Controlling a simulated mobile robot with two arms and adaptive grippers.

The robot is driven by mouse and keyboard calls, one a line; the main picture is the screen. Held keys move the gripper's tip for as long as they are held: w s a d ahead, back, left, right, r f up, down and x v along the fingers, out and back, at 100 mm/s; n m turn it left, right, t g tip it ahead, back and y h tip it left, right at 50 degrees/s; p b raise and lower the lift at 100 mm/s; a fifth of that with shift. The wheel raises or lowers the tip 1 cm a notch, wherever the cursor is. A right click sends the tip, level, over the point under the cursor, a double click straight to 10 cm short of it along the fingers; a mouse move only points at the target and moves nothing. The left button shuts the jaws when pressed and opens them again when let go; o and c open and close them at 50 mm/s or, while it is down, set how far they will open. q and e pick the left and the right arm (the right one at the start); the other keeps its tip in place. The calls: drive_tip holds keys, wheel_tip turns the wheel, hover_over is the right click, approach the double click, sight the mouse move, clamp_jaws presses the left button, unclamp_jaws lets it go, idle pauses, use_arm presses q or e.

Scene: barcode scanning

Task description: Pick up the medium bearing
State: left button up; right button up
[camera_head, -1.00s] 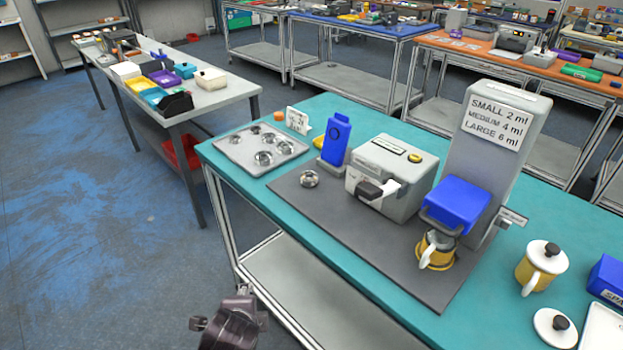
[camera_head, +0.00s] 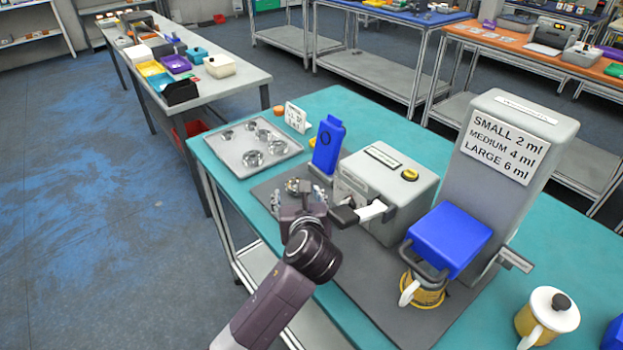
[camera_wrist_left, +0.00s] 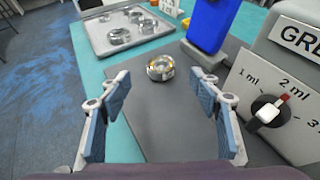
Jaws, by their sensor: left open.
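A single metal bearing (camera_wrist_left: 160,68) lies on the dark grey mat (camera_wrist_left: 165,120), centred ahead of my left gripper in the left wrist view. In the head view the gripper mostly covers that bearing. My left gripper (camera_head: 300,188) is open and empty. Its two blue-grey pads (camera_wrist_left: 158,112) stand apart, and the bearing is beyond their tips, not between them. Several more bearings (camera_head: 252,158) of different sizes lie on a metal tray (camera_head: 285,168) at the table's far left corner. I cannot tell which bearing is the medium one. My right gripper does not show.
A blue scanner-like device (camera_head: 327,146) stands just behind the mat bearing. A grey box with a dial and printed label (camera_head: 386,190) is close on the right. Further right stand a tall dispenser (camera_head: 512,140) and a yellow mug (camera_head: 424,292). A small sign (camera_head: 297,116) stands beside the tray.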

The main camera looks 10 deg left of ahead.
sight(295, 181)
use_arm(q)
drive_tip(key=shift+w+a, duration=0.4)
drive_tip(key=shift+a, duration=0.1)
drive_tip(key=x, duration=0.2)
drive_tip(key=shift+w+f, duration=0.2)
drive_tip(key=shift+w, duration=0.05)
drive_tip(key=x, duration=0.3)
drive_tip(key=shift+d+f, duration=0.1)
drive_tip(key=shift+d, duration=0.2)
drive_tip(key=shift+w+a+f, duration=0.15)
drive_tip(key=shift+w, duration=0.2)
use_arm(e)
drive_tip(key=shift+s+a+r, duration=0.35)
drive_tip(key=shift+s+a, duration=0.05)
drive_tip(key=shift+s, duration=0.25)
use_arm(q)
drive_tip(key=c, duration=1.2)
drive_tip(key=shift+c, duration=0.8)
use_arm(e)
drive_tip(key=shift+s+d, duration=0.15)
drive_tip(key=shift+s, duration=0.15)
use_arm(q)
drive_tip(key=shift+p, duration=0.45)
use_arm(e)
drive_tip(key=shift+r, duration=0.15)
